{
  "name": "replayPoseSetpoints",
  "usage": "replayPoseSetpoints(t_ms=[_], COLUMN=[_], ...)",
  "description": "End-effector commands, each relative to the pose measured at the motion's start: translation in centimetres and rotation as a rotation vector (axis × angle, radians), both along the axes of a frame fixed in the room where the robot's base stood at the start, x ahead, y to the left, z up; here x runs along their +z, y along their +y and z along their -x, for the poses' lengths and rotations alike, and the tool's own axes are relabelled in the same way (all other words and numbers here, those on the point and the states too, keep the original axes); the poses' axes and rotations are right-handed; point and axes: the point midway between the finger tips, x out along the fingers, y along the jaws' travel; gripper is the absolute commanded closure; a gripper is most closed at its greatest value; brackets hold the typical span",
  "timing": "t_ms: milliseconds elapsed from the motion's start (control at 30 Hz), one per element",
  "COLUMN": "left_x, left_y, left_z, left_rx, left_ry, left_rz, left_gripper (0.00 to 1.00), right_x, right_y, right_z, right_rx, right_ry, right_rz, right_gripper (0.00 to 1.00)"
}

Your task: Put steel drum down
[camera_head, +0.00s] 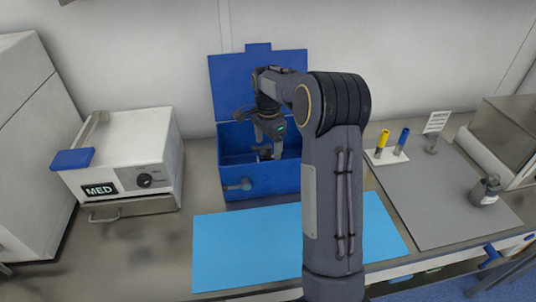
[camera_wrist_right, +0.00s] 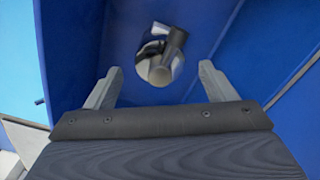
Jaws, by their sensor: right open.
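A small steel drum (camera_wrist_right: 158,66), silver with dark parts, lies inside the blue box in the right wrist view. My right gripper (camera_wrist_right: 158,75) is open, with a finger on either side of the drum in that view and gaps between; it does not hold it. In the head view my right gripper (camera_head: 268,150) reaches down into the open blue box (camera_head: 262,183), whose lid (camera_head: 228,88) stands up behind. There the drum is mostly hidden by the gripper and the box's front wall. My left gripper is not in view.
A light blue mat (camera_head: 245,245) lies empty before the box. A white MED cabinet (camera_head: 130,150) stands left. The box walls rise close around my gripper.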

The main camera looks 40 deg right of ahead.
Motion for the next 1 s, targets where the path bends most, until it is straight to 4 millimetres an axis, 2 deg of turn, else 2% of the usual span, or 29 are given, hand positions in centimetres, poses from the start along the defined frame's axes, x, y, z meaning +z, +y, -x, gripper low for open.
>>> replayPoseSetpoints(t_ms=[100, 300, 533, 633, 767, 1000], left_x=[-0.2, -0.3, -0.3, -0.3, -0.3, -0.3], left_y=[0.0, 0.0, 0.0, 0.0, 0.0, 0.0], left_z=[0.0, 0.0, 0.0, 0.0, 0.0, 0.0], left_rx=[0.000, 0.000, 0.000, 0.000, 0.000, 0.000], left_ry=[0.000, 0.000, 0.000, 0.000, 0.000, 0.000], left_rz=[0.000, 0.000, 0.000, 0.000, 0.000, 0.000], left_gripper=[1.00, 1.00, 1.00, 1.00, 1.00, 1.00], right_x=[2.7, 5.8, 6.9, 7.4, 8.8, 11.0], right_y=[0.0, 0.0, 0.1, 0.4, 2.3, 9.2], right_z=[-0.1, 0.0, 0.1, 0.8, 3.5, 11.9], right_rx=[0.001, 0.001, 0.003, 0.037, 0.179, 0.629], right_ry=[-0.004, -0.001, 0.000, -0.017, -0.089, -0.315], right_rz=[0.001, 0.000, -0.002, -0.017, -0.068, -0.128], right_gripper=[0.23, 0.23, 0.23, 0.23, 0.23, 0.23])
